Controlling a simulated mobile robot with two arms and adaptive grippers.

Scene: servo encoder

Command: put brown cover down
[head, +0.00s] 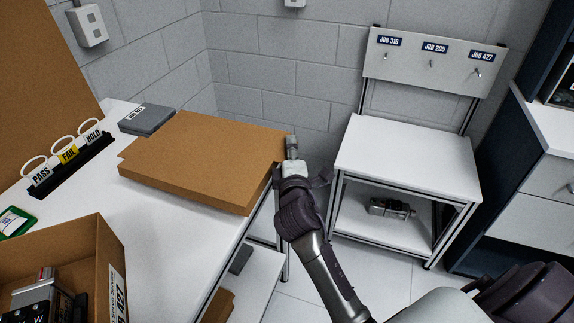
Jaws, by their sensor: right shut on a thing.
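The brown cover (200,158) is a wide, shallow cardboard lid at the left centre of the head view. It is over the far right part of the white table (165,235), and its right corner juts past the table's edge. I cannot tell whether it rests on the table or hangs just above it. My right gripper (290,150) is shut on the cover's right corner. One finger shows beyond the rim, and the rest of the grip is partly hidden. My left gripper is not in view.
An open brown box (97,265) labelled 427 holds devices at the lower left. A PASS/FAIL/HOLD rack (72,166) and a grey case (147,119) lie behind. A white stand (408,155) with a bare top is at the right, a metal part (390,208) on its lower shelf.

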